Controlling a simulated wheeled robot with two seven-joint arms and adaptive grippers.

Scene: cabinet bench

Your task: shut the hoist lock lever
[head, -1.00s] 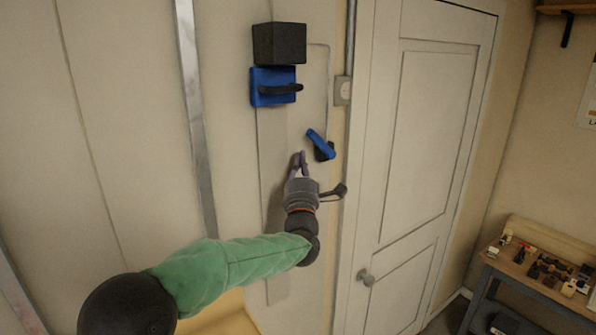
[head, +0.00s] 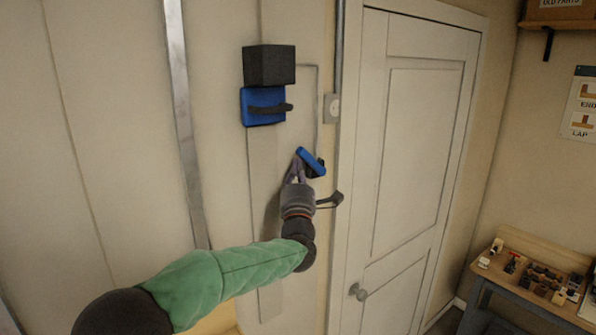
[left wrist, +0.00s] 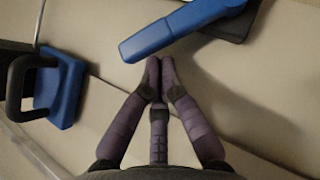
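The hoist lock lever is a blue bar (head: 309,160) on a dark base, mounted on the pale wall panel and slanting down to the right in the head view. In the left wrist view the blue lever (left wrist: 180,28) crosses the top, just beyond the fingertips. My left gripper (head: 297,166) is at the lever's upper-left end, just below it. In the left wrist view its fingertips (left wrist: 160,68) are together with nothing between them. Whether they touch the lever I cannot tell. My right gripper is in neither view.
A blue plate with a dark handle (head: 264,106) sits below a black box (head: 269,65), above and left of the lever. A dark hooked handle (head: 330,201) is right of my wrist. A white door (head: 415,150) and a workbench (head: 515,285) are to the right.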

